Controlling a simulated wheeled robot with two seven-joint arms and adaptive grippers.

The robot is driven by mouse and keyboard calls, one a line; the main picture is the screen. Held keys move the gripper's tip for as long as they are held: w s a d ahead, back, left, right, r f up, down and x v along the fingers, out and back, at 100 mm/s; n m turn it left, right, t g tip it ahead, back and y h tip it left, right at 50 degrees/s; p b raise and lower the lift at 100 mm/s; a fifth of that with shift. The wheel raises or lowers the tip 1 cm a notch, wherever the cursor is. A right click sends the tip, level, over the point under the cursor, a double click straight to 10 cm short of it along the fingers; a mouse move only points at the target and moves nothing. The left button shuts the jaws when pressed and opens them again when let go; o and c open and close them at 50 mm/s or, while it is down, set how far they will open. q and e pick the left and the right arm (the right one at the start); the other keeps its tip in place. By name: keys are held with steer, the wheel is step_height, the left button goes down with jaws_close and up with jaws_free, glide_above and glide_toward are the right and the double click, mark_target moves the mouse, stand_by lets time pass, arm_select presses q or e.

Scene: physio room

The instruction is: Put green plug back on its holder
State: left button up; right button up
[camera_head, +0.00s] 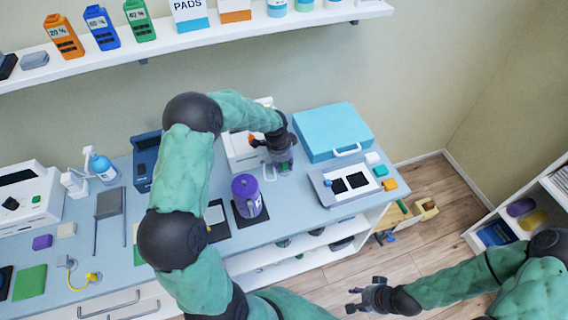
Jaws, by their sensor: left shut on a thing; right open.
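My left gripper (281,160) reaches over the counter from the left, pointing down beside a white device. It is shut on a small green thing that looks like the green plug (285,166); the fingers hide most of it. The white device (238,152) stands against the wall, partly behind my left arm, with an orange part (253,141) at its side. I cannot tell for sure which thing is the plug's holder. My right gripper (364,298) is open and empty, low over the floor in front of the counter.
A light blue case (331,131) and a grey device with black pads (349,182) are to the right. A yellow plug (93,277) on a cable lies at the left. A shelf (110,52) runs above.

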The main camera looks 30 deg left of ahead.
arm_select(q)
steer(key=shift+f, duration=0.45)
stand_by(0.6)
steer(key=o, duration=1.6)
steer(key=shift+c, duration=0.2)
steer(key=shift+r, duration=0.1)
steer(key=shift+w+r, duration=0.1)
steer(key=shift+r, duration=0.05)
steer(key=shift+a+r, duration=0.1)
steer(key=shift+r, duration=0.2)
steer(key=shift+r+p, duration=2.1)
steer(key=shift+r, duration=1)
steer(key=shift+f, duration=0.1)
